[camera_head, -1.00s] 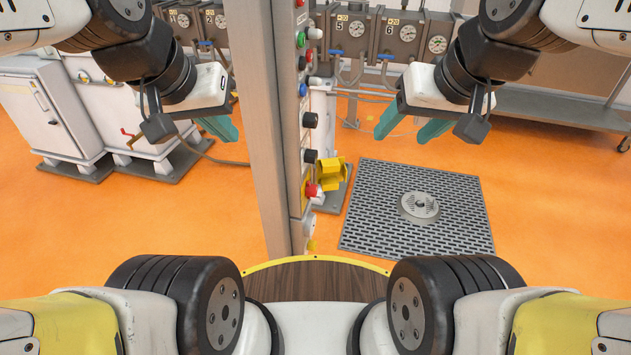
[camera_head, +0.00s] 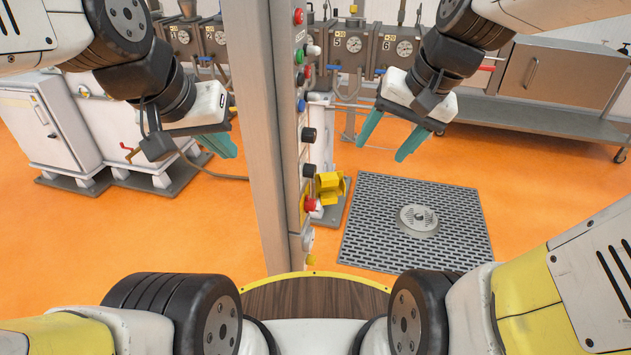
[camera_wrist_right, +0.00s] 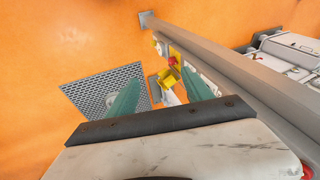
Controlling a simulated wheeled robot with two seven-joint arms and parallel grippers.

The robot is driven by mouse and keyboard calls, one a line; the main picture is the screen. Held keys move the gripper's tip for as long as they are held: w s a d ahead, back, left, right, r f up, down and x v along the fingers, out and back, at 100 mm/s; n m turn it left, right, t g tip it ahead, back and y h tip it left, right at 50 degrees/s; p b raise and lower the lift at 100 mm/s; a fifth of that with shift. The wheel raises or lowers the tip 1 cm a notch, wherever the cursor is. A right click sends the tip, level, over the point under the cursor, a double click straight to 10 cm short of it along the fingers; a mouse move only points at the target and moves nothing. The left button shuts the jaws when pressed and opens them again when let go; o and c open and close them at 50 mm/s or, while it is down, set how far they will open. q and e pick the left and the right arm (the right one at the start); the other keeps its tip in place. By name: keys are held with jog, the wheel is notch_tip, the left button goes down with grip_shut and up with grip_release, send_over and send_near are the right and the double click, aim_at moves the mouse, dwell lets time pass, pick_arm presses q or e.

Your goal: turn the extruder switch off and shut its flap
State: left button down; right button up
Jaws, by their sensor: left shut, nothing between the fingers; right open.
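A control panel on a grey post (camera_head: 260,120) carries a column of buttons and knobs. Low on it is a red knob (camera_head: 309,204) beside a yellow flap (camera_head: 329,186), which stands out from the panel, open. The right wrist view also shows the yellow flap (camera_wrist_right: 168,79) and red knob (camera_wrist_right: 172,61), between my finger tips in the picture. I cannot read the switch position. My right gripper (camera_head: 383,150) is open and empty, to the right of the panel and apart from it. My left gripper (camera_head: 216,146) is shut and empty, left of the post.
A perforated grey floor plate (camera_head: 417,221) lies right of the panel. A white cabinet (camera_head: 48,130) stands at left. Machines with dial gauges (camera_head: 354,44) are behind, and a steel table (camera_head: 540,112) is at back right. The post stands between my two grippers.

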jog(key=w+a+f+m+g+y, duration=0.25)
jog(key=w+f+m, duration=0.25)
jog(key=w+f, duration=0.3)
jog(key=m+g+y, duration=0.1)
jog(key=m+y, duration=0.8)
jog(key=m, duration=0.3)
send_near(315, 206)
jog(key=s+a+r, duration=0.2)
jog(key=s+r, duration=0.2)
jog(key=r, duration=0.3)
notch_tip(315, 206, down, 10)
jog(key=w+m+t+y, duration=0.25)
jog(key=m+t, duration=0.25)
jog(key=m, duration=0.4)
jog(key=shift+g, duration=0.25)
jog(key=x, duration=0.7)
jog(key=shift+s+a, duration=0.1)
jog(key=shift+a, duration=0.1)
grip_shut()
jog(key=shift+n, duration=0.3)
